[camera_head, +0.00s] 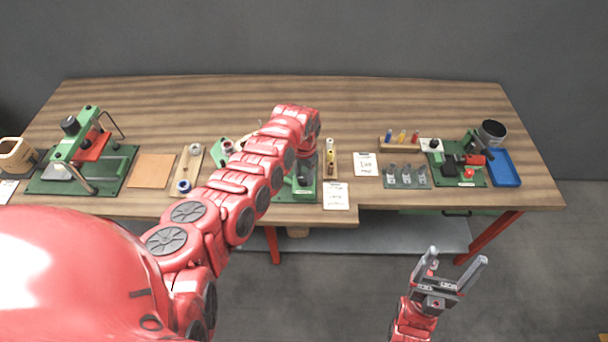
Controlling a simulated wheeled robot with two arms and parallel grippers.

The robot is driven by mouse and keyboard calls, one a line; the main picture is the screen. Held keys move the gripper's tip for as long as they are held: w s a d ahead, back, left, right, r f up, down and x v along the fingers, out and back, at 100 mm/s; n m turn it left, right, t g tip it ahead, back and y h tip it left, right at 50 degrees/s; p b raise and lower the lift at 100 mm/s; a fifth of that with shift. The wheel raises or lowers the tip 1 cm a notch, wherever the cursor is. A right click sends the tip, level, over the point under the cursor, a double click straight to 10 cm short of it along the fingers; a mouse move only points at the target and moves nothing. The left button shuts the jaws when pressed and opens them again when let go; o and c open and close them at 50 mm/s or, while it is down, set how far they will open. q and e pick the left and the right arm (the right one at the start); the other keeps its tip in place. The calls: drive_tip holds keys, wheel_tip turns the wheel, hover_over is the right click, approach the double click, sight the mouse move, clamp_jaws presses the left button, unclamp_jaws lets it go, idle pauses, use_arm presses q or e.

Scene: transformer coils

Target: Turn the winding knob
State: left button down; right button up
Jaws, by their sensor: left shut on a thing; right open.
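The winding device stands at the middle of the table, mostly covered by my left arm. Its green base (283,193) shows beside the arm, with a dark part (305,173) on it. My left gripper (304,160) is over this device, largely hidden below the red wrist. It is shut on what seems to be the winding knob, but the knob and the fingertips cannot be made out. My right gripper (455,258) is open and empty, in front of the table at the right, fingers pointing up in the picture.
A green press (90,145) and a brown pad (152,171) are at the left. Wooden spool holders (187,170) flank the arm. White cards, small coloured parts, a green fixture and a blue tray (503,168) are at the right. The table's back strip is clear.

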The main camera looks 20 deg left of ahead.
use_arm(q)
drive_tip(key=shift+c, duration=1.6)
unclamp_jaws()
drive_tip(key=shift+r, duration=0.1)
wheel_tip(320, 180, up, 11)
drive_tip(key=b, duration=0.4)
wheel_tip(320, 180, up, 5)
hover_over(304, 176)
drive_tip(key=shift+s+r+p, duration=0.1)
drive_tip(key=shift+r+p, duration=0.25)
drive_tip(key=shift+r, duration=0.25)
